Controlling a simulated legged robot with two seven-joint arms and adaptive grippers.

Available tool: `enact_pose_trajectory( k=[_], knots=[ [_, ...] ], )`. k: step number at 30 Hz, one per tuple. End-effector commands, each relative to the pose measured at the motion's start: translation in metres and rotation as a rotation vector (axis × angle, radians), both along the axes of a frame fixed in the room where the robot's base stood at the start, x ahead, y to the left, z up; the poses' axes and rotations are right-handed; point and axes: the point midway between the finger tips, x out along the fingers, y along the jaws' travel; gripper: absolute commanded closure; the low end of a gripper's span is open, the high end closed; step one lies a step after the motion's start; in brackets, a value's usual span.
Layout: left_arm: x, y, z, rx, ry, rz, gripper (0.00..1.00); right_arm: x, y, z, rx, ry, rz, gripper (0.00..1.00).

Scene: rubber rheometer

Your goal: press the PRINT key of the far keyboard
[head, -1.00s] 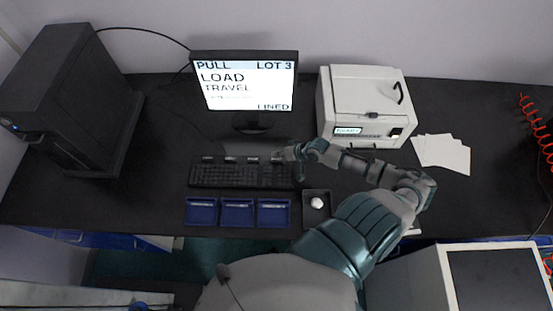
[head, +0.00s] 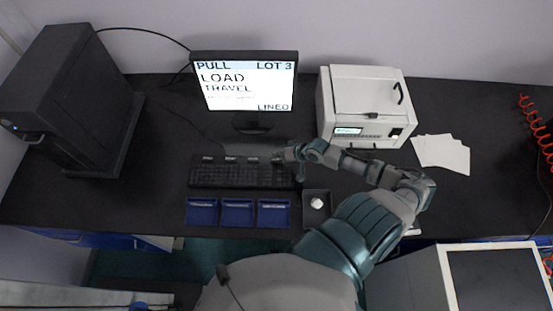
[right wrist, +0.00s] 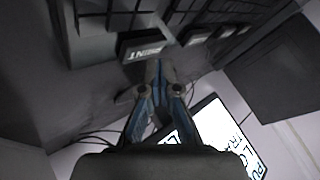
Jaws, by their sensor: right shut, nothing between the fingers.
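The dark keyboard (head: 238,174) lies in front of the monitor, with a row of separate larger keys along its far edge. The PRINT key (right wrist: 143,46) shows in the right wrist view, its white label upside down. It is the end key of that row, at the right in the head view, where my gripper partly covers it. My right gripper (head: 280,158) is shut and empty at that end. In the right wrist view its fingertips (right wrist: 155,66) are right beside the PRINT key's label edge; I cannot tell whether they touch. My left gripper is not in view.
The monitor (head: 246,82) reads "LOAD TRAVEL" and stands behind the keyboard. A white instrument (head: 362,105) stands right of it. Blue trays (head: 237,213) and a dark dish (head: 316,204) with a white piece lie in front. A black cabinet (head: 62,95) stands left.

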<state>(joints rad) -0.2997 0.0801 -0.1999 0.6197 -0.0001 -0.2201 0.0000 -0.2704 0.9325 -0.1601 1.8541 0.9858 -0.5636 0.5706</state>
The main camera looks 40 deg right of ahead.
Motion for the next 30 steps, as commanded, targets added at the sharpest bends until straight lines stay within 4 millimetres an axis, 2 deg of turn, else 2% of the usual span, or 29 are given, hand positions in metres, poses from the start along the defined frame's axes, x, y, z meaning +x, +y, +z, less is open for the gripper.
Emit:
enact_pose_trajectory(
  k=[30],
  knots=[
    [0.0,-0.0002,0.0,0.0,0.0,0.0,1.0,-0.0004,0.0006,-0.0107,0.0,0.001,0.001,1.0]
  ],
)
